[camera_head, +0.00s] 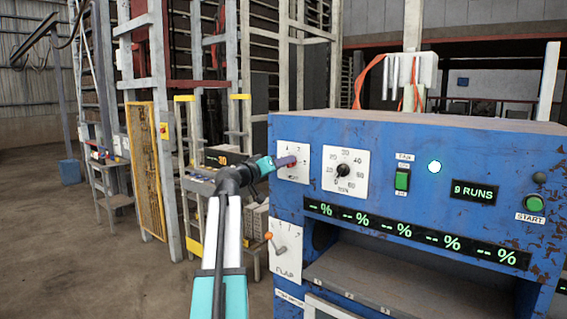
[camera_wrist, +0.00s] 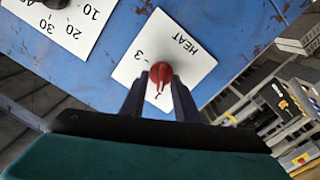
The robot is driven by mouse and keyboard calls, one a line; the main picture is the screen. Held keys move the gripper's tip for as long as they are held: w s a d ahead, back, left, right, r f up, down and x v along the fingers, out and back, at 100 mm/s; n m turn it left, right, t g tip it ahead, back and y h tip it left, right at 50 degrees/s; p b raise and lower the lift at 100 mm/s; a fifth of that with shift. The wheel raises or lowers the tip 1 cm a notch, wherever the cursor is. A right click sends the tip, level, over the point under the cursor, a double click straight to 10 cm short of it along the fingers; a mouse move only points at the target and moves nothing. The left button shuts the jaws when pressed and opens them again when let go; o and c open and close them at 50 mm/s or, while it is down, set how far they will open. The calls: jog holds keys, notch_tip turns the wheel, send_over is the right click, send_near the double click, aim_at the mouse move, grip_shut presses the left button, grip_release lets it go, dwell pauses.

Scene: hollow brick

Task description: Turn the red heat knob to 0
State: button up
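The red heat knob (camera_wrist: 161,73) sits on a white dial plate (camera_wrist: 182,52) marked HEAT in the wrist view, where the plate looks upside down. The digit 3 shows beside the knob; the 0 mark cannot be made out. My gripper (camera_wrist: 160,84) has one dark finger on each side of the knob. Whether the fingers press on it or leave a small gap cannot be told. The knob's exact setting is unclear.
The blue machine (camera_head: 400,140) also carries a second dial with a black knob (camera_head: 343,170), a green switch (camera_head: 402,181) and a START button (camera_head: 534,203). An orange-tipped lever (camera_head: 269,236) is below my gripper. Open floor (camera_head: 100,270) lies at left.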

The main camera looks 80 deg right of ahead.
grip_shut()
jog(key=shift+d+f, duration=0.1)
